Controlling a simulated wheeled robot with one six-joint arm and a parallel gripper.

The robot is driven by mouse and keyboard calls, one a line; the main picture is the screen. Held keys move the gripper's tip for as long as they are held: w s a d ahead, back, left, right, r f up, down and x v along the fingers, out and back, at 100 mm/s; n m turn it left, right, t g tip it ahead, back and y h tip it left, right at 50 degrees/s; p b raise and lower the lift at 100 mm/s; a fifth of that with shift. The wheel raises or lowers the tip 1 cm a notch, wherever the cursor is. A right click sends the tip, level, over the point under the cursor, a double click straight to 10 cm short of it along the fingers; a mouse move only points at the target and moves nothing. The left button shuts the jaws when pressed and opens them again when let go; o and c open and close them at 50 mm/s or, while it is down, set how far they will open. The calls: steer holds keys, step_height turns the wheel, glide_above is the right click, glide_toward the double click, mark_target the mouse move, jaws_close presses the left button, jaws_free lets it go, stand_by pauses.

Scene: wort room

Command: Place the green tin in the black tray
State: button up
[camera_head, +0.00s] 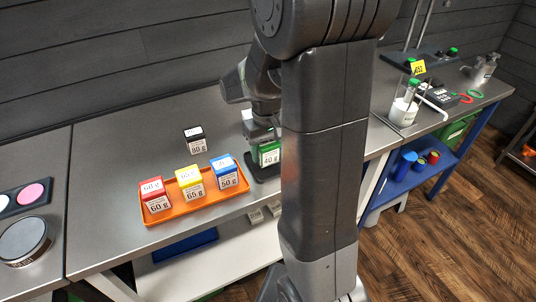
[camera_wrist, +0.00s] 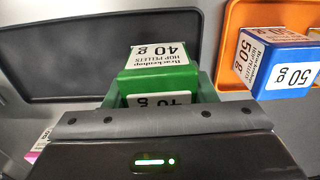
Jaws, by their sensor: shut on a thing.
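The green tin (camera_wrist: 158,57) has a white label reading 40 g and sits between the jaws of my gripper (camera_wrist: 160,92), which is shut on it. In the head view the tin (camera_head: 269,153) shows below my gripper (camera_head: 262,136), partly hidden by my arm. The black tray (camera_wrist: 60,60) lies beneath and beyond the tin in the wrist view. In the head view only the left and front edge of the tray (camera_head: 262,178) shows under the tin. I cannot tell whether the tin touches the tray floor.
Left of the black tray, an orange tray (camera_head: 200,204) holds a red tin (camera_head: 154,195), a yellow tin (camera_head: 189,182) and a blue tin (camera_head: 225,171). A black tin (camera_head: 196,140) stands behind it. Bare steel bench (camera_head: 110,180) lies to the left.

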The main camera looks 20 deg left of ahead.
steer(key=shift+f, duration=1)
steer(key=shift+f, duration=0.15)
steer(key=o, duration=0.8)
steer(key=shift+c, duration=0.2)
step_height(320, 180, up, 12)
steer(key=shift+r, duration=0.2)
